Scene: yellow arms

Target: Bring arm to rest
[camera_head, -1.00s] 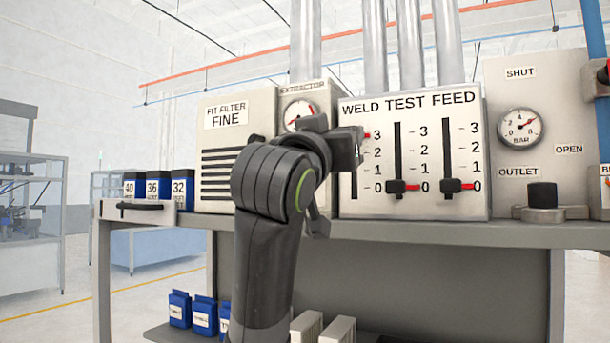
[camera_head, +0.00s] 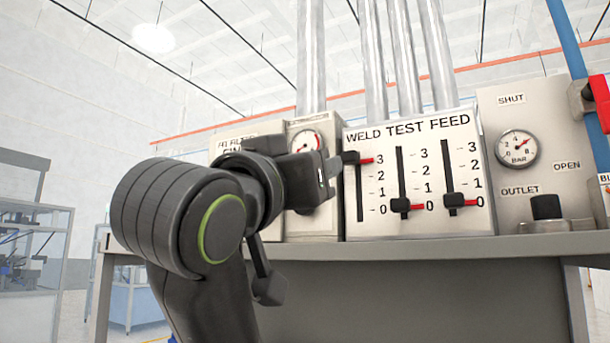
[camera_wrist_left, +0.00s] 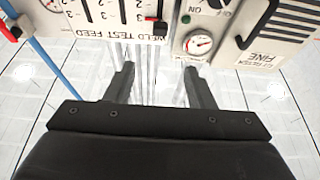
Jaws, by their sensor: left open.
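My left arm (camera_head: 180,225), dark grey with a green ring, rises from the lower left of the head view, bent at the wrist. My left gripper (camera_head: 322,172) is in front of the panel labelled WELD TEST FEED (camera_head: 420,225), just left of its leftmost slider knob (camera_head: 351,157). In the wrist view the fingers of the left gripper (camera_wrist_left: 159,78) are spread apart with nothing between them. In that view the panel (camera_wrist_left: 90,30) appears upside down, beyond the fingertips. Whether a finger touches the knob cannot be told. My right gripper is not in view.
The leftmost slider stands at 3; the middle knob (camera_head: 400,205) and right knob (camera_head: 453,200) stand at 0. A gauge box (camera_head: 494,205) stands at right, with a red part (camera_head: 600,95) at the edge. The bench top (camera_head: 450,246) runs below.

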